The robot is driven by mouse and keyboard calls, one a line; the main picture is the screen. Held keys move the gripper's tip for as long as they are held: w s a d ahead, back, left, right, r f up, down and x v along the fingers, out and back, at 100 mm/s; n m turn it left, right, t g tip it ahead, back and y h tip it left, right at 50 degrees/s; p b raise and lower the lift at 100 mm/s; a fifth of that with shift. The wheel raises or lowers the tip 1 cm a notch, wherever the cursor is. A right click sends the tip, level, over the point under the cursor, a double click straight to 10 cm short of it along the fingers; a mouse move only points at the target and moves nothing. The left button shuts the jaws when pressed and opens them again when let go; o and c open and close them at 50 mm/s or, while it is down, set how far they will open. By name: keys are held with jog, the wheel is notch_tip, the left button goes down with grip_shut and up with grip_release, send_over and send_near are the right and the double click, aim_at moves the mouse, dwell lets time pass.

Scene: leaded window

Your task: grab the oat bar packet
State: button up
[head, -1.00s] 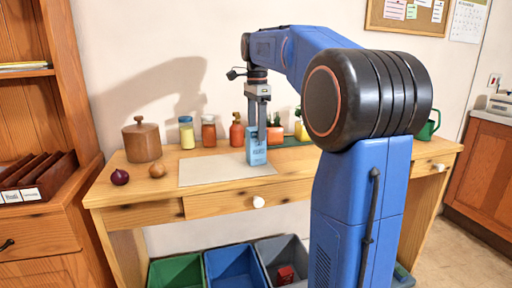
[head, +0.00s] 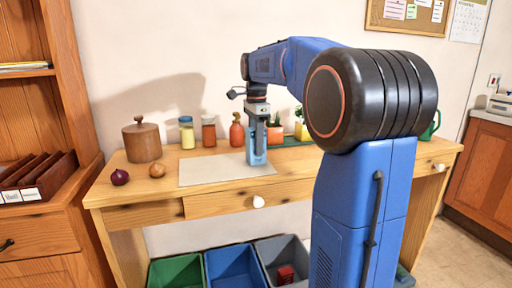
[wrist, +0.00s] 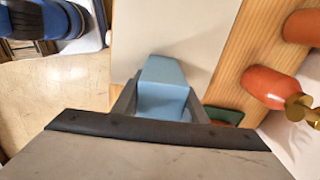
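A light blue box-shaped packet (head: 257,158), which I take for the oat bar packet, stands upright at the right end of a pale mat on the wooden table. My gripper (head: 258,150) points down over it, with its fingers lowered alongside the packet's upper part. The wrist view shows the packet (wrist: 162,90) between the two fingers (wrist: 162,104), one close on each side. I cannot tell whether the fingers press on it. Its print is too small to read.
The pale mat (head: 212,170) is clear left of the packet. A wooden canister (head: 142,142) and two onions are left. Bins (head: 235,266) stand below.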

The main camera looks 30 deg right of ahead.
jog(key=shift+c, duration=1)
